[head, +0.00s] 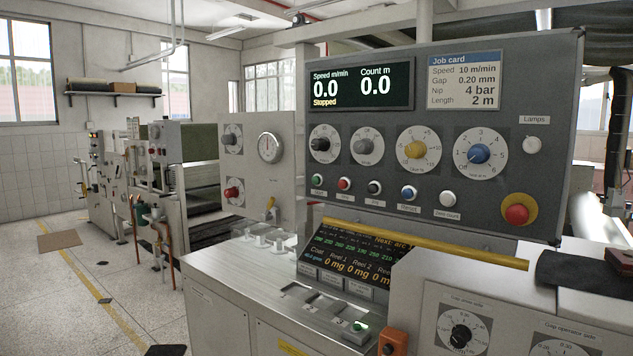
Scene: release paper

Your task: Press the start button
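A grey control panel (440,120) faces me at upper right. Its row of buttons runs from a green button (317,180) at the left, through a red button (345,184), a black button (374,187) and a blue button (409,192), to a white button (447,198). Most of their labels are too small to read, so I cannot confirm which says start. The panel's display (360,84) reads speed 0.0, count 0.0 and "Stopped". Neither of my grippers is in view.
A red stop knob (517,212) sits at the panel's lower right. A yellow bar (425,242) runs below the panel. A metal console (235,270) carries a tilted screen (345,258) and a green-lit button (357,327). Open floor (60,290) lies at left.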

